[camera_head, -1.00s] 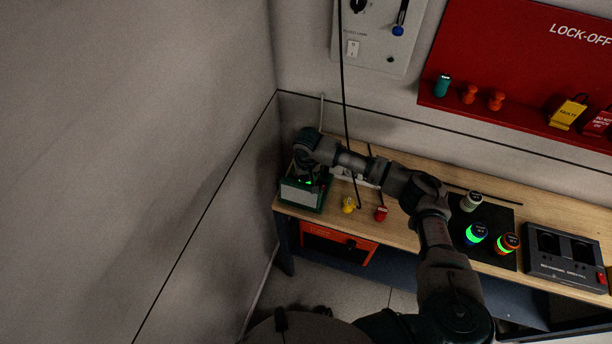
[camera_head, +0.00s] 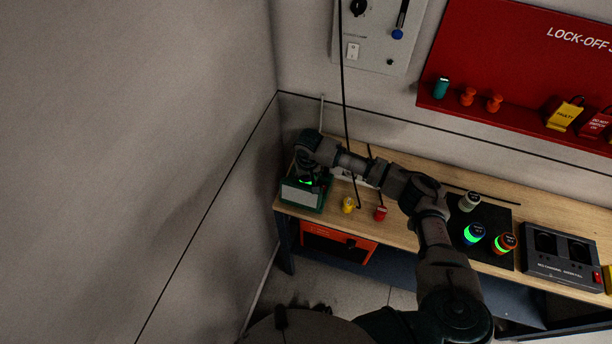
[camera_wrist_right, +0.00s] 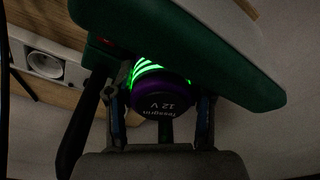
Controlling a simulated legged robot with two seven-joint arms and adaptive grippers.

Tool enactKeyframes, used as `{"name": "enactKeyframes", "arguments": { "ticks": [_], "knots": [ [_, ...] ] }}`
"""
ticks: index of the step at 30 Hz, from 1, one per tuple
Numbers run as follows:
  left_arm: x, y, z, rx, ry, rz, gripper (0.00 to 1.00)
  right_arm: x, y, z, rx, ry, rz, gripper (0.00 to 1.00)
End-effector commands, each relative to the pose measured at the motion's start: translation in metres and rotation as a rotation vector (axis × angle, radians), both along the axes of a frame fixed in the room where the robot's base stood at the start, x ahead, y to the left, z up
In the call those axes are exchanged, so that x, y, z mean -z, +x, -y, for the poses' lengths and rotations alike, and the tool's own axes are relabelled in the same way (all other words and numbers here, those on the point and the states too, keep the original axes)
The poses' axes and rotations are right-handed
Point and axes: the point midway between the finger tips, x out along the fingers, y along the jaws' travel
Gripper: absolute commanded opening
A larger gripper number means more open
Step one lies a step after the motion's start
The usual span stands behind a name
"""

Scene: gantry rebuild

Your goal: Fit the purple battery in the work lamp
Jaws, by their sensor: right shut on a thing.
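The work lamp (camera_head: 303,195) is a green box with a pale front panel. It stands at the left end of the bench. My right gripper (camera_head: 308,176) is over the lamp's top in the head view. In the right wrist view my right gripper (camera_wrist_right: 162,108) is shut on the purple battery (camera_wrist_right: 165,94), whose purple end is marked 12 V. Green light glows along the battery's side, next to the lamp's green housing (camera_wrist_right: 235,50). The housing hides the battery's far end, so I cannot tell how deep it sits. My left gripper is not in view.
A yellow object (camera_head: 348,205) and a red object (camera_head: 381,213) stand right of the lamp. A dark mat (camera_head: 487,258) holds several batteries, two with green bands. A dark charger (camera_head: 556,272) is further right. A cable (camera_head: 343,90) hangs in front of the wall panel.

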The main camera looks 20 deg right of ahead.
Motion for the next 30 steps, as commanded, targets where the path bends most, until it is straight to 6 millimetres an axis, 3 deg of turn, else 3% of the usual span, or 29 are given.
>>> {"name": "enactKeyframes", "arguments": {
  "ticks": [26,27,28,30],
  "knots": [
    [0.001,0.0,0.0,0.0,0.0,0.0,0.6,0.01,0.0,0.0,0.001,0.0,0.001,0.0],
    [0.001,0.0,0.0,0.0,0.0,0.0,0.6,0.01,0.001,0.0,0.001,0.0,0.001,0.55],
    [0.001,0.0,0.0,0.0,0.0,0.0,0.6,0.01,0.001,0.0,0.001,0.0,0.001,0.62],
    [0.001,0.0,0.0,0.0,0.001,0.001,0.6,0.01,0.001,0.0,0.001,0.0,0.001,0.63]
  ]
}}
